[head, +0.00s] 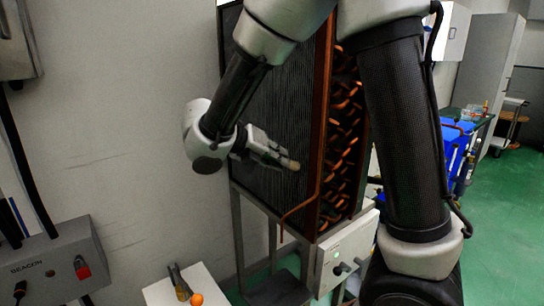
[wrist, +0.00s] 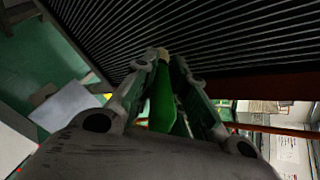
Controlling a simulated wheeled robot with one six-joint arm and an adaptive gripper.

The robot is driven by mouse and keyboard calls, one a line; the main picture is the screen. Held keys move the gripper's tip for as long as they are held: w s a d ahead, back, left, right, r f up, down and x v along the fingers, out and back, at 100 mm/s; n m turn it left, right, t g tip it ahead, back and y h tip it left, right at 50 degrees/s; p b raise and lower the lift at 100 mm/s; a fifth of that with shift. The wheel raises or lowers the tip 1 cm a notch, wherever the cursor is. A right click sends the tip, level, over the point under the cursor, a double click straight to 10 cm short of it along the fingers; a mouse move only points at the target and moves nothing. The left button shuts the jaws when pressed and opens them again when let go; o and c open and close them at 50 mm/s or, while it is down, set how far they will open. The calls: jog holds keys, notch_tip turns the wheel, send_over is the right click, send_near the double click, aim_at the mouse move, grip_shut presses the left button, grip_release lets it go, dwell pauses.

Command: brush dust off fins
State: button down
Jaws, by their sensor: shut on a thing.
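The dark finned panel (head: 285,110) stands upright in a copper-brown frame, and its fins fill the top of the wrist view (wrist: 225,30) as parallel ridges. My gripper (head: 272,150) is in front of the panel, toward its right side. It is shut on a brush, whose pale tan tip (head: 291,164) points right in the head view. In the wrist view a green handle (wrist: 162,100) lies between the fingers, with the tan tip (wrist: 163,55) beyond them against the fins. I cannot tell whether the tip touches the fins. No dust is clearly visible.
Copper tube bends (head: 344,130) line the panel's right side. A pale control box (head: 345,250) with knobs sits below right. A small white table (head: 205,288) with an orange ball (head: 197,299) stands lower left. A grey wall box (head: 55,265) is at far left.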

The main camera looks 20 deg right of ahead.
jog(key=shift+s+d, duration=0.15)
jog(key=shift+s, duration=0.55)
jog(key=shift+w, duration=0.1)
jog(key=w+a, duration=0.2)
jog(key=w, duration=0.5)
jog(key=shift+a, duration=0.1)
jog(key=s+a, duration=0.2)
jog(key=a, duration=0.3)
jog(key=shift+a, duration=0.35)
jog(key=a, duration=0.1)
jog(key=s+a, duration=0.1)
jog(key=shift+a, duration=0.4)
dwell(0.5)
